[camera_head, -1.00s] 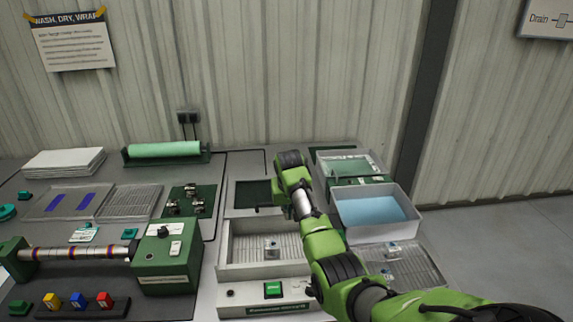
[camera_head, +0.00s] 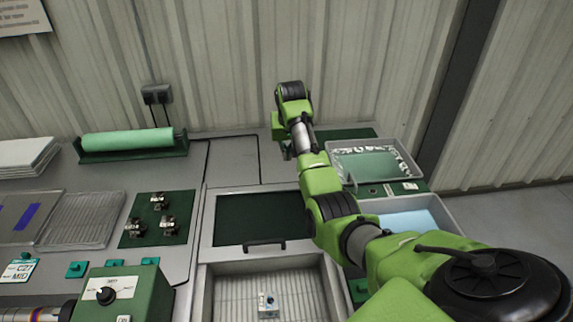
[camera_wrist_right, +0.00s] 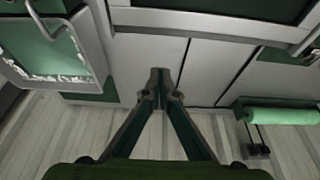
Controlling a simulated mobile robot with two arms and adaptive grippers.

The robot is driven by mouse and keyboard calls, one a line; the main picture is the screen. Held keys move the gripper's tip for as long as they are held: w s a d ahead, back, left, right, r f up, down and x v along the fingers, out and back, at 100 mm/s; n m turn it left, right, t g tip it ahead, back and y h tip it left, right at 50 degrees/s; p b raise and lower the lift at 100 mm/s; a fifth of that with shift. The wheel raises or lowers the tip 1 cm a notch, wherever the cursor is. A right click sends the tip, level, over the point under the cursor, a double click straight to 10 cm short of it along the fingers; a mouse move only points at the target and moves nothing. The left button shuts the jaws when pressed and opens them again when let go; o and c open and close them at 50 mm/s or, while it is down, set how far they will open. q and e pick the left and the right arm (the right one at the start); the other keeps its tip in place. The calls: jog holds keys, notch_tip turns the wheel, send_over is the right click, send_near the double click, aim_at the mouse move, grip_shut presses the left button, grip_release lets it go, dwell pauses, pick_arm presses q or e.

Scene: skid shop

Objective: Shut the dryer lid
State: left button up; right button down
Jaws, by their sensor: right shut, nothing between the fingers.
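The dryer (camera_head: 208,290) is a pale box at the bottom centre of the head view, its ribbed chamber open with a small part inside. The dryer lid (camera_head: 250,215) is a dark green panel in a pale frame, behind the chamber. Its dark handle (camera_head: 264,245) is at the near edge. The lid's edge also shows in the wrist view (camera_wrist_right: 225,22). My right gripper (camera_wrist_right: 160,72) is shut and empty, over the pale worktop behind the lid. In the head view my right arm crosses the lid's right side. My left gripper is not in view.
Wash trays (camera_head: 410,158) stand to the right of the lid, close to my right arm. A green roll on a holder (camera_head: 130,142) and a dark green mat with small metal parts (camera_head: 150,235) are at left. The wall stands close behind the bench.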

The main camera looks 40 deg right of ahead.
notch_tip(320, 180, down, 9)
jog(key=p, duration=0.3)
jog(key=shift+r+p, duration=0.2)
jog(key=shift+p, duration=0.1)
jog(key=shift+s+a+f, duration=0.1)
jog(key=shift+s+a, duration=0.1)
jog(key=shift+s, duration=0.2)
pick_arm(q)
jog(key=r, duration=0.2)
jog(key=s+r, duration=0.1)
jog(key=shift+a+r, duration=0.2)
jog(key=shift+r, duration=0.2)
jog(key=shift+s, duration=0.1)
pick_arm(e)
jog(key=shift+a, duration=0.1)
